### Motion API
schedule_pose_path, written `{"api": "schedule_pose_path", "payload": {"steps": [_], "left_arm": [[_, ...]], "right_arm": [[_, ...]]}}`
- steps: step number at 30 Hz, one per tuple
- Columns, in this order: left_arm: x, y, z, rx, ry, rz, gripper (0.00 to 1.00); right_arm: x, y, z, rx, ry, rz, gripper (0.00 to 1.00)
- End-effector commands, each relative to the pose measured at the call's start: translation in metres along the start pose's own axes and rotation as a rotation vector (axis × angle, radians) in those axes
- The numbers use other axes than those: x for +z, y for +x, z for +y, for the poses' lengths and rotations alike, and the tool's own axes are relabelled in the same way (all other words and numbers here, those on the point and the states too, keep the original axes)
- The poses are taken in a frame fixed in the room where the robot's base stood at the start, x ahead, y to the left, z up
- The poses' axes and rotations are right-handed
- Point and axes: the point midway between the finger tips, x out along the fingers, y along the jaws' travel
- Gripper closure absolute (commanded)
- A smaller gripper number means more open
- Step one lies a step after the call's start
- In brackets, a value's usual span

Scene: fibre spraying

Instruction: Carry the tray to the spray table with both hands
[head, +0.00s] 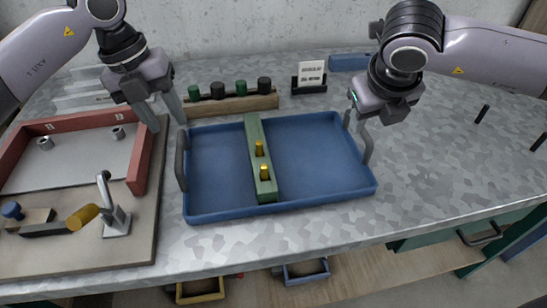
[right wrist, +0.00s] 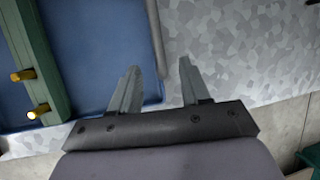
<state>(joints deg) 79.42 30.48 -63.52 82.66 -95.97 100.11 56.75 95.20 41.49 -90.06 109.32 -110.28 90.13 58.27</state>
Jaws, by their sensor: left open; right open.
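The blue tray (head: 320,165) lies flat on the grey table, with a dark handle at each short end. A green bar (head: 256,150) with two brass pieces (head: 262,162) lies across it. My left gripper (head: 168,116) is open, above and just behind the left handle (head: 181,160), not holding it. My right gripper (head: 358,124) is open at the right handle (head: 366,143). In the right wrist view the open fingers (right wrist: 160,85) point toward the tray's right end, and the handle (right wrist: 155,40) runs ahead between their lines. I cannot tell whether they touch it.
A red-framed fixture board (head: 75,235) with a clamp stands close left of the tray. A wooden rack (head: 232,104) with several green and black knobs and a small sign (head: 311,76) stand behind it. The table's right side (head: 450,150) is mostly clear.

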Motion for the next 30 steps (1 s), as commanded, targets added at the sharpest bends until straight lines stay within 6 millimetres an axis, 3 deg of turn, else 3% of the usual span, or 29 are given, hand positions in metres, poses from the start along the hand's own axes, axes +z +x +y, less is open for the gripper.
{"api": "schedule_pose_path", "payload": {"steps": [15,27,30], "left_arm": [[-0.001,0.064,0.000,-0.001,0.001,0.002,0.57],[0.000,0.070,-0.001,-0.002,0.001,0.000,0.57],[0.000,0.070,-0.001,-0.002,0.001,0.000,0.90]], "right_arm": [[0.000,0.064,0.001,0.001,-0.002,0.002,0.53],[0.000,0.070,0.001,0.001,-0.001,0.001,0.53],[0.000,0.070,0.001,0.001,-0.001,0.001,0.86]]}}
